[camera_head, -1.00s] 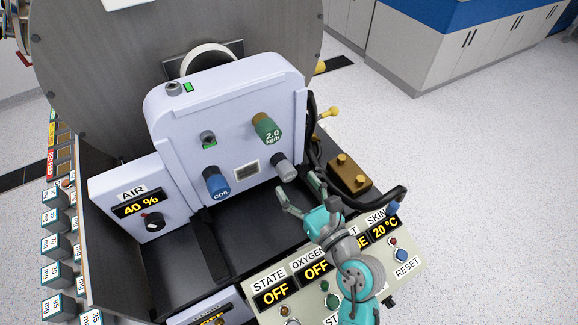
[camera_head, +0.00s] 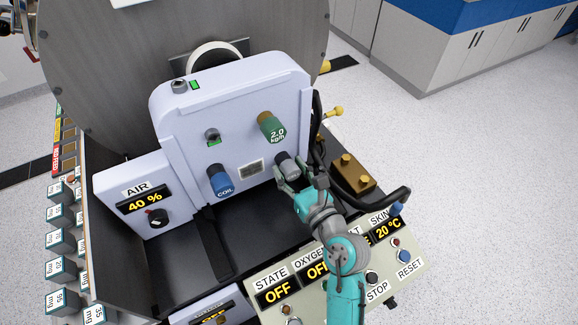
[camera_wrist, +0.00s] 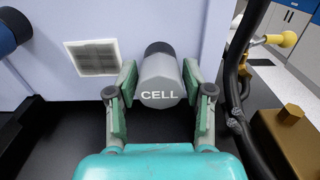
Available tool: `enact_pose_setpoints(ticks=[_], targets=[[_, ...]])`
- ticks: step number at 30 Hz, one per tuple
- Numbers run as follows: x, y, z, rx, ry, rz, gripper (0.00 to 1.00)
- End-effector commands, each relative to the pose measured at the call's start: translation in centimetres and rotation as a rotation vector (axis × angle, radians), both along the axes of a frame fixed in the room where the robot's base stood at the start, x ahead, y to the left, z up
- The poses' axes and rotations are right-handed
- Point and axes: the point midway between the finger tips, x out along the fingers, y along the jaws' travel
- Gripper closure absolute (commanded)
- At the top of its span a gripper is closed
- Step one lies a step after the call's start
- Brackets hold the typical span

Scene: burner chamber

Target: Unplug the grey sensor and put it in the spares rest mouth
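The grey sensor (camera_wrist: 160,82), marked CELL, sticks out of the lower right of the white panel (camera_head: 240,95). It also shows in the head view (camera_head: 287,165). My gripper (camera_wrist: 160,90) is at the sensor, one finger on each side of it. In the wrist view a narrow gap shows at the fingers, and I cannot tell that they touch it. No label shows which is the spares rest mouth.
A black cable (camera_wrist: 237,90) and a brass block (camera_head: 352,175) are close on the right. The control panel (camera_head: 290,280) is in front, below my arm.

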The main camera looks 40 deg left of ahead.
Motion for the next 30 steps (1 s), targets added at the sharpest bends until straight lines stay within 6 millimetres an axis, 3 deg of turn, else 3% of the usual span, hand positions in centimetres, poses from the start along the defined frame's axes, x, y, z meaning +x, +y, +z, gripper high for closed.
enact_pose_setpoints(ticks=[1,5,30], targets=[[0.0,-0.01,0.0,0.0,0.0,0.0,0.7],[0.0,-0.01,0.0,0.0,0.0,0.0,1.0],[-0.38,-0.96,0.0,0.0,0.001,0.0,1.0]])
